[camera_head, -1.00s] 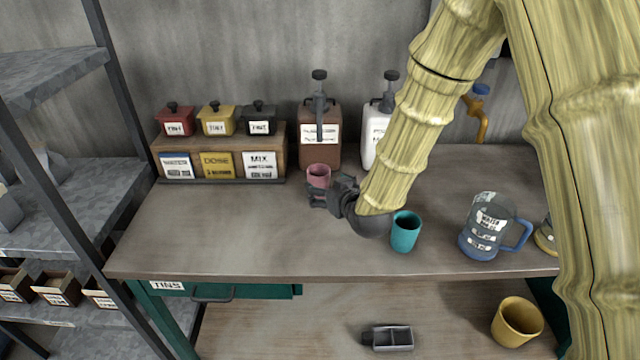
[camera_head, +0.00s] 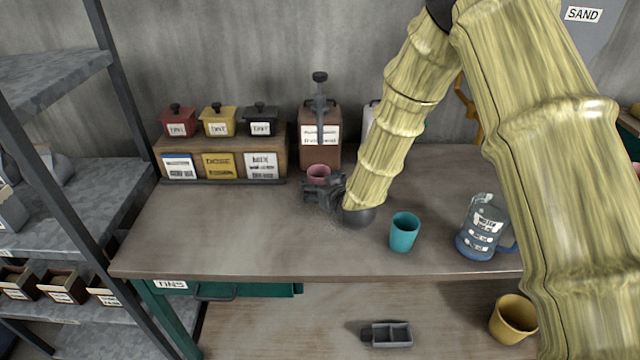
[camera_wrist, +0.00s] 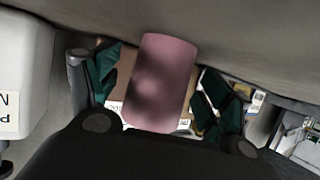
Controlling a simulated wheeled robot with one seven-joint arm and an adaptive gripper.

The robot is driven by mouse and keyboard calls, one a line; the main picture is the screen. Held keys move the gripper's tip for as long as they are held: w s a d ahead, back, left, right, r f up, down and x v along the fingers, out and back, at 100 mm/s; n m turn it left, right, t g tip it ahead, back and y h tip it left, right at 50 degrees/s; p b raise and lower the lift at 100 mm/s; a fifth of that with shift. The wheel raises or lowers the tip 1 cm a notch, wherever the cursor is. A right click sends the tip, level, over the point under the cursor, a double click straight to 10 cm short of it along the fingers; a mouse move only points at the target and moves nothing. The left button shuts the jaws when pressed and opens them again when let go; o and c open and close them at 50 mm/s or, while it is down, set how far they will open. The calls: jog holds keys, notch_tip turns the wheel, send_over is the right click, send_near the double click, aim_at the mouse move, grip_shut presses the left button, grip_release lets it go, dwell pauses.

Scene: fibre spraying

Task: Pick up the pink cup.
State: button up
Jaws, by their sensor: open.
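The pink cup (camera_head: 318,172) stands upright on the bench top in front of the brown pump bottle, its lower part hidden behind my gripper in the head view. My gripper (camera_head: 322,191) is low at the bench, open, on the near side of the cup. In the wrist view the pink cup (camera_wrist: 160,84) shows large in the middle, between the two green-padded fingers of my gripper (camera_wrist: 158,92), one on each side. A gap shows on the right; whether either finger touches the cup I cannot tell.
The brown pump bottle (camera_head: 320,137) stands close behind the cup. A teal cup (camera_head: 404,232) and a clear blue jug (camera_head: 482,228) stand to the right. A wooden rack (camera_head: 222,153) with lidded tins is at the back left. The front left bench top is clear.

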jog(key=c, duration=1.2)
jog(key=shift+c, duration=0.4)
jog(key=shift+r, duration=0.15)
